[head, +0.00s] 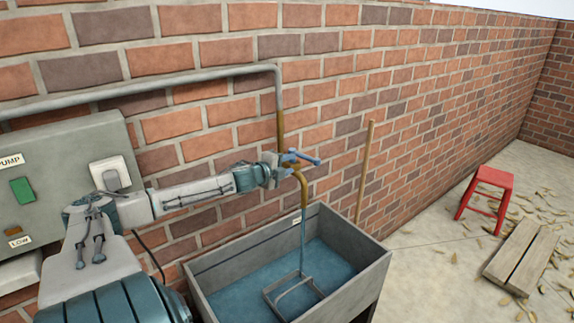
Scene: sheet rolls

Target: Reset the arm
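My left arm reaches in from the lower left, past the front of the grey pump box. My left gripper (278,166) is at the brass tap (303,188), close against its blue handle (303,158). The fingers are small and overlap the tap, so I cannot tell whether they are open, shut or touching the handle. A thin stream of water (303,240) runs from the tap's spout down into the grey trough. My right gripper is out of view.
The grey pump box (60,165) with a green switch (22,190) hangs on the brick wall. A pipe (150,87) runs along the wall to the tap.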

